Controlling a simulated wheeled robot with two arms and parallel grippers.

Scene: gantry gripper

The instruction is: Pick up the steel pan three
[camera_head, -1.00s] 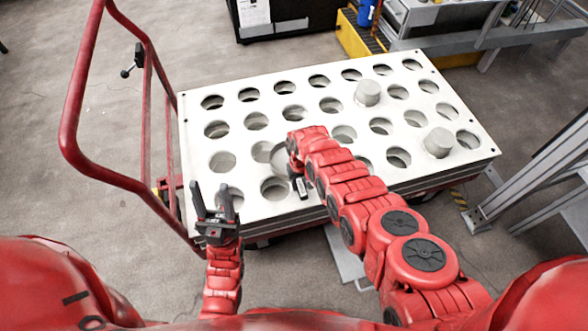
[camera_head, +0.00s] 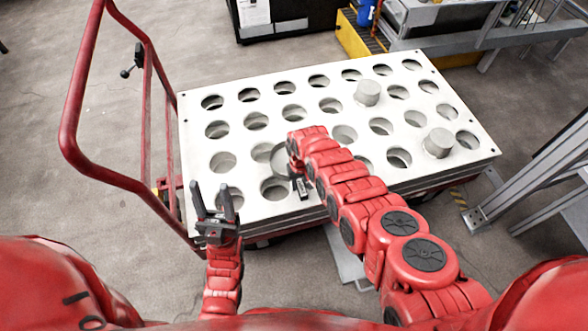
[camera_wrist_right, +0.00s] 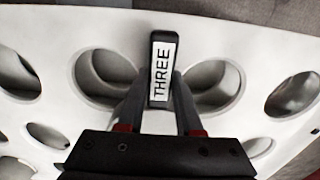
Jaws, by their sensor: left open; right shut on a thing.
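I cannot tell whether the pan is clear of the table. My left gripper (camera_head: 213,190) is open and empty near the table's front left corner, fingers pointing up.
The white table (camera_head: 236,108) has rows of round holes. Two grey cylinders, one farther back (camera_head: 368,93) and one at the right (camera_head: 438,143), stand on it. A red tubular handle frame (camera_head: 68,120) rises at the left. Metal framing (camera_head: 540,165) is at the right.

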